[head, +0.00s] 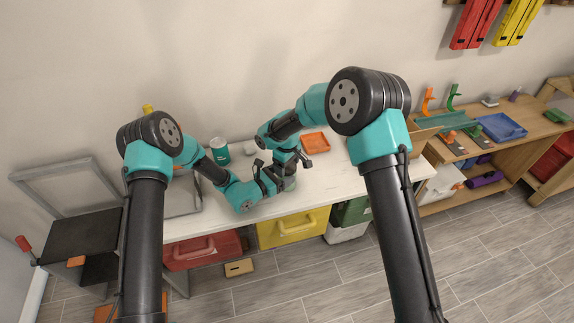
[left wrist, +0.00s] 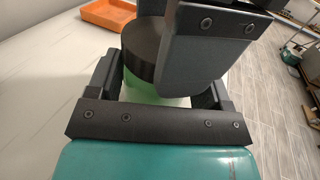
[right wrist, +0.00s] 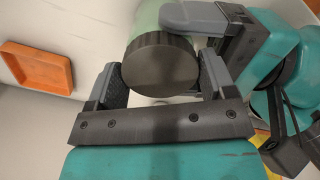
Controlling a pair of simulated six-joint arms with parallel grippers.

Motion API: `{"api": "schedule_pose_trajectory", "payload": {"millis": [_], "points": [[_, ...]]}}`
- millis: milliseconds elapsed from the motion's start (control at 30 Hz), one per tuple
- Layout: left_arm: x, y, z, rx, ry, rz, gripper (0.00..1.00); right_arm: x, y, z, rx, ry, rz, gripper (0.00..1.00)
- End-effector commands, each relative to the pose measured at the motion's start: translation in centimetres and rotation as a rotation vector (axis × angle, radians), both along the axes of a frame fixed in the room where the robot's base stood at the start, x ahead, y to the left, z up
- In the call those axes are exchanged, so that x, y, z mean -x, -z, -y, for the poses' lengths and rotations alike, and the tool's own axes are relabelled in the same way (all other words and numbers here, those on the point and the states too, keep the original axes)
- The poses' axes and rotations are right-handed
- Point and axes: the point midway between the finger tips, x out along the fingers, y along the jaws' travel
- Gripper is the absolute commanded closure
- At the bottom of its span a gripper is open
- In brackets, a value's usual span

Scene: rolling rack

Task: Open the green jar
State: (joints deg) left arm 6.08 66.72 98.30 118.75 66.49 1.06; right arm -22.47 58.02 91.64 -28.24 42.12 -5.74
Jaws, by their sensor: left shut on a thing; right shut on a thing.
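The green jar (head: 290,183) stands near the front edge of the white table, mostly hidden by my grippers in the head view. Its pale green body (left wrist: 150,91) shows in the left wrist view under a dark ribbed lid (left wrist: 144,45). My left gripper (left wrist: 158,88) is shut on the jar's body from the side. My right gripper (right wrist: 160,80) is shut on the dark lid (right wrist: 160,63) from above. In the right wrist view the lid sits against the green body (right wrist: 147,18); I see no gap between them.
An orange tray (head: 315,142) lies on the table behind the jar. A teal cup (head: 220,151) and a small white object (head: 249,148) stand at the back left. A red bin (head: 202,252) and a yellow bin (head: 293,228) sit under the table. A wooden bench (head: 470,160) stands to the right.

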Motion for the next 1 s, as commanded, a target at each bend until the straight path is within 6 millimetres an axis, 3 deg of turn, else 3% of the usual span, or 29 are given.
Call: {"api": "schedule_pose_trajectory", "payload": {"millis": [333,367,600,833,1000], "points": [[0.1,0.0,0.1,-0.001,0.003,0.001,0.93,0.0,0.0,0.0,0.0,-0.048,0.001,0.52],[0.1,0.0,0.1,-0.001,0.003,0.001,0.93,0.0,0.0,0.0,0.001,-0.048,0.001,0.22],[0.0,0.0,0.0,-0.001,0.002,0.001,0.93,0.0,0.0,0.0,0.0,-0.045,0.001,0.0],[0.0,0.0,0.0,0.0,0.001,0.0,0.93,0.0,-0.1,0.0,0.0,-0.044,0.001,0.0],[0.0,0.0,0.0,0.0,0.001,0.0,0.93,0.0,-1.4,-0.1,0.0,-0.043,0.003,0.0]]}}
